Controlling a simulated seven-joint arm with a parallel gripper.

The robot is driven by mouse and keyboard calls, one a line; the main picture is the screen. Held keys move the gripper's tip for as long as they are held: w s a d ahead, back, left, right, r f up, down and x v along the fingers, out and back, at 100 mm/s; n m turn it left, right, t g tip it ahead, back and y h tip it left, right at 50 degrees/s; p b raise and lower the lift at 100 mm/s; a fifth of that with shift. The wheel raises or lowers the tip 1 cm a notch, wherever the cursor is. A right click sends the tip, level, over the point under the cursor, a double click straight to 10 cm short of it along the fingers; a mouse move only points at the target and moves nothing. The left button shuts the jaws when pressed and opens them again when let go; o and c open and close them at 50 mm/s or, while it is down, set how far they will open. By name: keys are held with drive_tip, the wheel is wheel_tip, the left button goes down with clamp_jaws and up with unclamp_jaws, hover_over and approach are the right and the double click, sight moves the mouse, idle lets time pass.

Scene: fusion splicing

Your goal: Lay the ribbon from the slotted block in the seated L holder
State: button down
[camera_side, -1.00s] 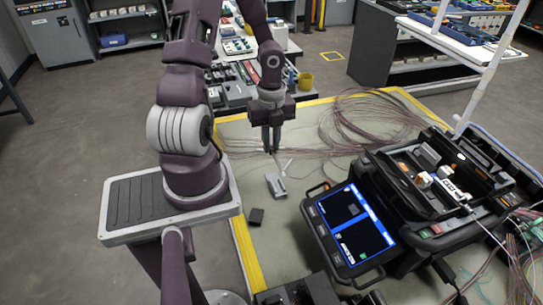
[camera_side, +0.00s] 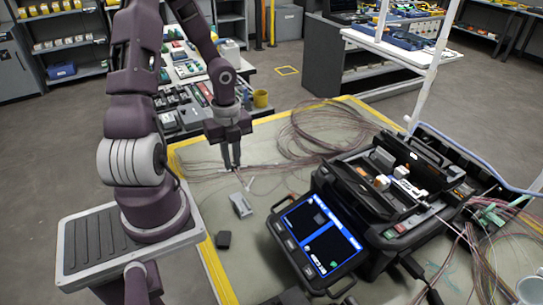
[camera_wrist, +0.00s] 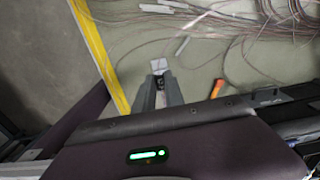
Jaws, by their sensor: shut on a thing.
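My gripper (camera_side: 231,166) points down over the mat in the side view, behind a small grey block (camera_side: 241,205) that looks like the slotted block. A thin pale strip (camera_side: 243,182), probably the ribbon, runs between the fingertips and the block. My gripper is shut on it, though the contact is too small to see. In the wrist view the fingers (camera_wrist: 158,88) reach toward a pale grey block (camera_wrist: 159,66). The splicer (camera_side: 345,190) stands to the right with its lid up. Small white parts (camera_side: 382,182) sit inside it; I cannot tell which is the L holder.
Loose fibre coils (camera_side: 325,130) spread behind. An orange item (camera_wrist: 217,88) shows in the wrist view. A white mug (camera_side: 530,290) stands at the right front corner.

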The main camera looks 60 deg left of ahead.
drive_tip(key=w+r+n, duration=0.1)
drive_tip(key=w+r, duration=0.1)
drive_tip(key=w, duration=0.6)
drive_tip(key=w+r, duration=0.2)
drive_tip(key=w, duration=0.6)
drive_tip(key=w+d+r, duration=0.4)
drive_tip(key=w+d, duration=0.3)
drive_tip(key=d, duration=0.1)
drive_tip(key=w+d+r, duration=0.4)
drive_tip(key=w+d, duration=0.3)
drive_tip(key=d, duration=0.2)
drive_tip(key=shift+m, duration=0.4)
drive_tip(key=shift+s+a+f, duration=0.1)
drive_tip(key=shift+s+f, duration=0.05)
drive_tip(key=shift+f, duration=1.55)
drive_tip(key=shift+s+a+f, duration=0.1)
drive_tip(key=shift+f, duration=1.55)
drive_tip(key=shift+d, duration=0.15)
